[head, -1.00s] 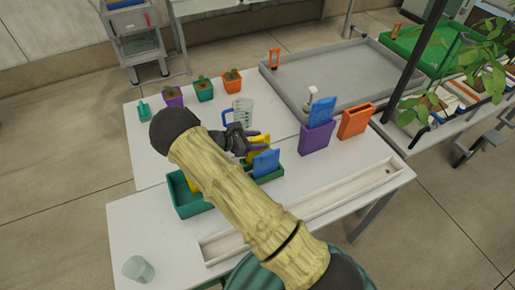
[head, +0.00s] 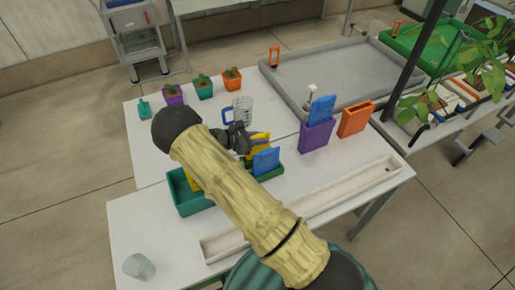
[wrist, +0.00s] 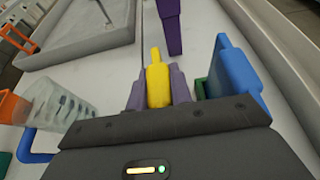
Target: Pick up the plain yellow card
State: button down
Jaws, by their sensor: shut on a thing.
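A yellow card (wrist: 158,85) stands between the two purple-grey fingers of my gripper (wrist: 153,92) in the wrist view. The fingers are shut on it from both sides, with its narrow top tab showing beyond them. Another yellow piece (head: 194,184) shows at the tray's left part, mostly hidden by my arm. Any marking on either cannot be made out.
A purple holder (head: 316,136) with a blue card and an orange holder (head: 356,120) stand right. A measuring jug (head: 243,110) stands behind.

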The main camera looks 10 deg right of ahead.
notch_tip(320, 180, up, 10)
jog(key=shift+r+b, duration=0.1)
jog(key=shift+b, duration=0.85)
